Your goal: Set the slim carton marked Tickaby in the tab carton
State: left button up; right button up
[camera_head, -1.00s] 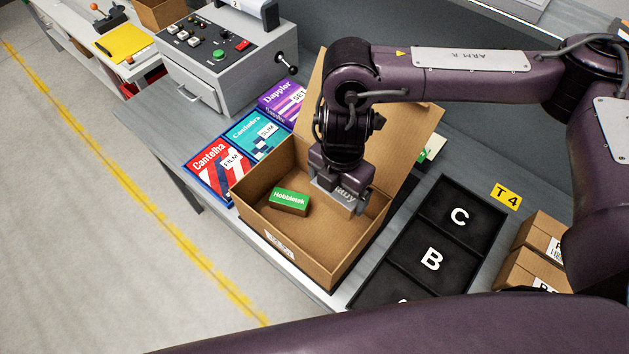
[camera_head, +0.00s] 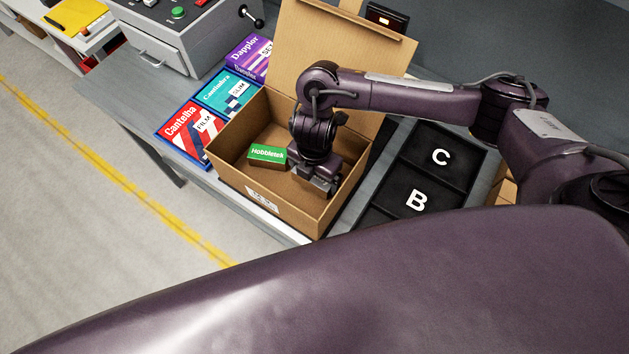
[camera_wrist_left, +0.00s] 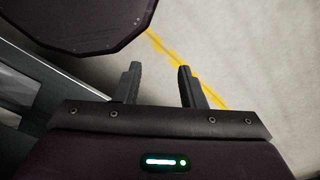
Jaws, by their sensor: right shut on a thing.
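The tab carton (camera_head: 292,216) is an open brown box on the bench, its big flap raised at the back. My right gripper (camera_head: 315,178) points down inside it, toward the right wall, shut on the slim grey carton (camera_head: 323,185). Little of that carton shows; its print is unreadable now, and I cannot tell whether it touches the floor of the box. A green-topped Hobbletek carton (camera_head: 267,154) lies in the box to the left of the gripper. My left gripper (camera_wrist_left: 158,84) shows in the left wrist view, its fingers apart with nothing between them.
Flat cartons marked Cantelha (camera_head: 188,133), teal (camera_head: 228,92) and Dappler (camera_head: 249,56) lie left of the box. A black tray (camera_head: 432,172) with lettered compartments B and C is to the right. A grey control box (camera_head: 165,45) stands behind. Yellow-lined floor is beyond the bench edge.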

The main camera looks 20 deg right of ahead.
aim_at(315, 182)
notch_tip(315, 182, down, 3)
jog(key=shift+s+b, duration=0.1)
jog(key=shift+b, duration=0.55)
jog(key=shift+f, duration=0.45)
jog(key=shift+r, duration=0.1)
jog(key=shift+f, duration=0.2)
jog(key=o, duration=0.7)
pick_arm(q)
jog(key=shift+s+a+f, duration=0.15)
jog(key=shift+s+f, duration=0.6)
jog(key=shift+f, duration=0.3)
jog(key=shift+r, duration=0.1)
pick_arm(e)
jog(key=shift+r, duration=0.1)
